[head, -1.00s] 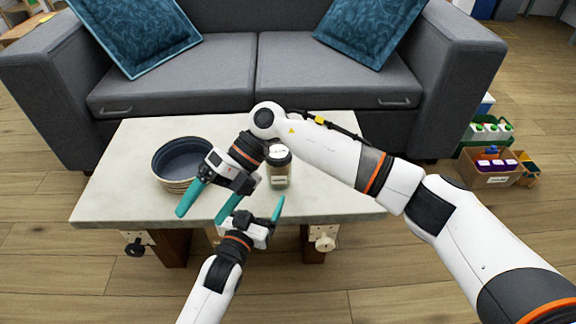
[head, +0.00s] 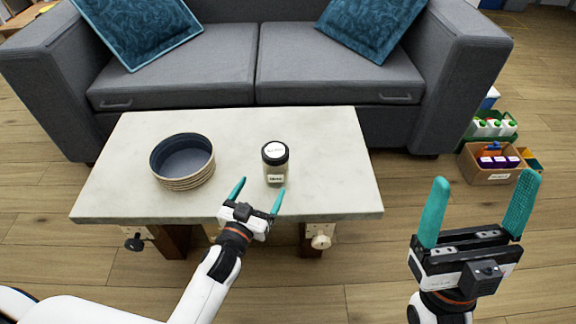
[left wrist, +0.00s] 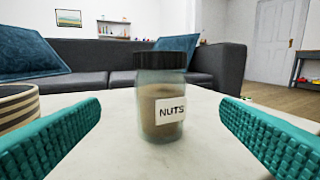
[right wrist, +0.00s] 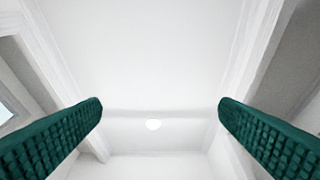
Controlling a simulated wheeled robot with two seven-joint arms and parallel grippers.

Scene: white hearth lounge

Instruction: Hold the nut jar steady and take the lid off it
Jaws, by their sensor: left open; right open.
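The nut jar (head: 275,164) stands upright on the pale table, a clear jar with a brown filling and a "NUTS" label, plain in the left wrist view (left wrist: 163,108). Its dark lid (head: 275,149) with a white top label is on the jar; the lid's dark side shows in the left wrist view (left wrist: 161,60). My left gripper (head: 259,188) is open and empty at the table's front edge, its fingers pointing towards the jar, short of it. My right gripper (head: 480,212) is open and empty, fingers up, off to the right of the table. The right wrist view shows only ceiling between its fingers.
A dark blue bowl (head: 184,160) with a striped outside stands left of the jar on the table (head: 330,150). A grey sofa (head: 335,66) is behind the table. A cardboard box (head: 489,164) with goods stands on the floor at right. The table right of the jar is clear.

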